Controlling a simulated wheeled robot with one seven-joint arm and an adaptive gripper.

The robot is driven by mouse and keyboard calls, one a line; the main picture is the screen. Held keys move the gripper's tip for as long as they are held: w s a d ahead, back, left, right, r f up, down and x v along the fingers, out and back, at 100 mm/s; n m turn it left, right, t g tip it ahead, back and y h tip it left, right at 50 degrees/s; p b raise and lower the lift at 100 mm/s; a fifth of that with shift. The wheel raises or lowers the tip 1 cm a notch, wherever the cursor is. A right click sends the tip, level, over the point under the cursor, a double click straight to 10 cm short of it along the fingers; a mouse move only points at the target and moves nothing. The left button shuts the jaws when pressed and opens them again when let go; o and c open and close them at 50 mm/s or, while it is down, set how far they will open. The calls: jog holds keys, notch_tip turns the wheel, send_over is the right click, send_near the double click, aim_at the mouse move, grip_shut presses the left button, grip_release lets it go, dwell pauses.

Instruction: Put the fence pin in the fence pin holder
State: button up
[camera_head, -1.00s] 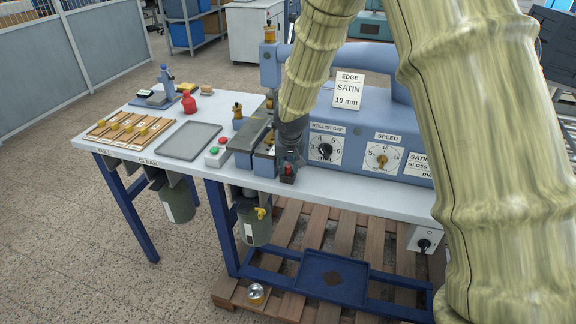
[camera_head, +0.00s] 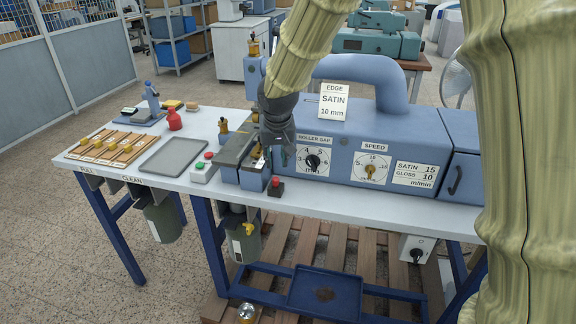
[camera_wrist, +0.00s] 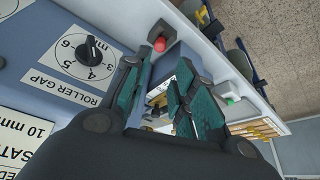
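My gripper (camera_head: 275,158) hangs over the feed end of the blue machine, left of the roller gap dial. In the wrist view its two teal-padded fingers (camera_wrist: 159,94) stand apart, with a gap between them. Pale and yellowish parts show through the gap; I cannot tell what they are. No pin is clearly held. A brass-topped piece (camera_head: 223,128) stands on the bench left of the machine, and another brass piece (camera_head: 253,46) tops the blue post. I cannot tell which brass piece is the fence pin or its holder. My gripper hides part of the feed area.
A red button box (camera_head: 276,187) sits at the bench's front edge, with a red-and-green switch box (camera_head: 203,168) to the left. The blue machine (camera_head: 400,140) blocks the right.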

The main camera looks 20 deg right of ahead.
jog(key=s+a+f+g+y, duration=0.1)
jog(key=s+f, duration=0.4)
jog(key=f, duration=0.5)
jog(key=s+f+n+g, duration=0.1)
jog(key=s+f, duration=0.5)
jog(key=f, duration=0.4)
jog(key=s+a+f+y, duration=0.1)
jog(key=s+f, duration=0.4)
jog(key=f, duration=0.6)
jog(key=s+d+f, duration=0.1)
jog(key=s+f, duration=0.4)
jog(key=s, duration=0.4)
jog(key=s+d+f+g, duration=0.1)
jog(key=s+f, duration=0.3)
jog(key=s, duration=0.5)
jog(key=s+d+f+n+g+h, duration=0.1)
jog(key=s+f, duration=0.4)
jog(key=s, duration=0.4)
jog(key=shift+s+f, duration=0.35)
jog(key=shift+s, duration=0.05)
